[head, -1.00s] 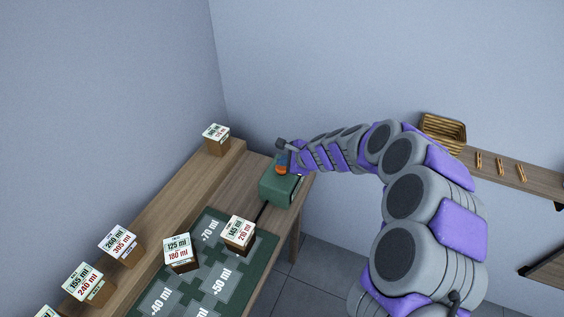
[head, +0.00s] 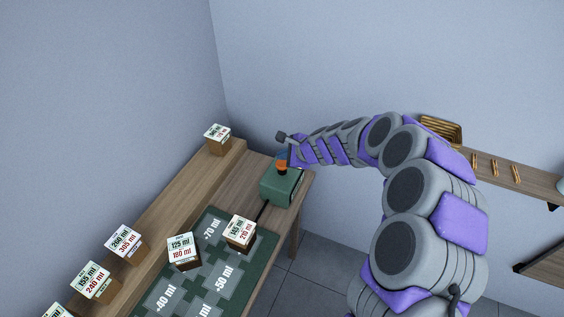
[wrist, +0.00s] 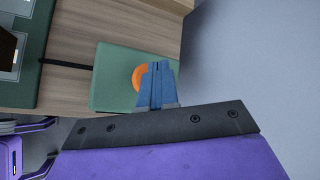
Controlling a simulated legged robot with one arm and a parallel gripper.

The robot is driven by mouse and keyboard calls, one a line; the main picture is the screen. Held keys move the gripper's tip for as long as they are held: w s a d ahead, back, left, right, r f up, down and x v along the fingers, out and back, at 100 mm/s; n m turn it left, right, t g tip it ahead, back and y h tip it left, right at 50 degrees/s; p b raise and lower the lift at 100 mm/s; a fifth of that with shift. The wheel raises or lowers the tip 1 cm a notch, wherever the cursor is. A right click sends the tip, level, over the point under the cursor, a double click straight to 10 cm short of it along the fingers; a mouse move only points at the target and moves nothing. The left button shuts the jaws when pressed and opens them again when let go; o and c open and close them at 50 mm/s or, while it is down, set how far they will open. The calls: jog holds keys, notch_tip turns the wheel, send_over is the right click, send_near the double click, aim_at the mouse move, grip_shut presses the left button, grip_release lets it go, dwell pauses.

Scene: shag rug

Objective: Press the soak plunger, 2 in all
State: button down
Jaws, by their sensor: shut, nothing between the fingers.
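The soak plunger is an orange knob (head: 282,167) standing up from a green box (head: 277,189) at the far right end of the table. In the wrist view the orange knob (wrist: 138,79) shows beside and partly behind my fingers, above the green box (wrist: 112,75). My gripper (head: 284,155) is shut with its blue fingers pointing down right over the knob. The blue fingers (wrist: 158,72) are closed together with nothing between them. I cannot tell whether the fingertips touch the knob.
A dark cord runs from the box to a green mat (head: 262,250) with printed ml amounts. Labelled blocks stand on the mat and on the raised wooden ledge (head: 190,185). A shelf with a basket (head: 441,128) and clips is at the right. The floor beyond the table is clear.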

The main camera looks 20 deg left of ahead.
aim_at(284, 165)
jog(key=shift+r+p, duration=2.2)
jog(key=shift+r, duration=0.4)
dwell(0.6)
